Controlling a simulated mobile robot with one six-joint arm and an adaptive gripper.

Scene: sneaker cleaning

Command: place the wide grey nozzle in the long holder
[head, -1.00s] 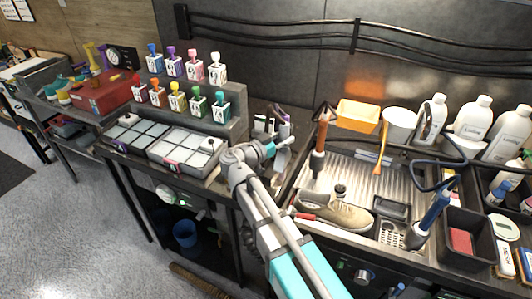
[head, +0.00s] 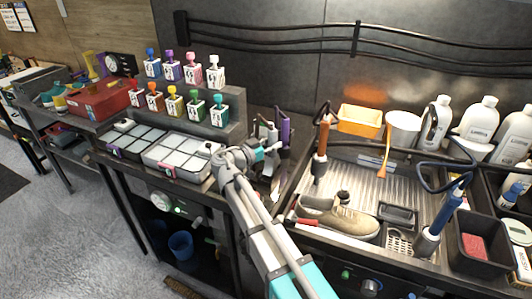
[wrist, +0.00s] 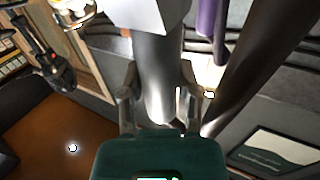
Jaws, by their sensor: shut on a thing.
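My gripper (head: 268,150) is at the rack of upright tools, left of the sink, in the head view. In the wrist view my gripper (wrist: 158,105) has a finger on each side of a wide grey tapered nozzle (wrist: 157,70) and is shut on it. The nozzle's upper end meets a pale block at the top of that view. A purple tool (wrist: 208,22) and a dark grey tube (wrist: 262,55) are close to its right. In the head view the purple tool (head: 285,130) stands just behind my gripper. I cannot clearly make out the long holder; my gripper hides part of the rack.
The sink (head: 350,165) with a beige sneaker (head: 340,217) is to the right. A tray with a grid of compartments (head: 180,155) is to the left, below small coloured bottles (head: 175,103). White bottles (head: 478,117) stand at the back right.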

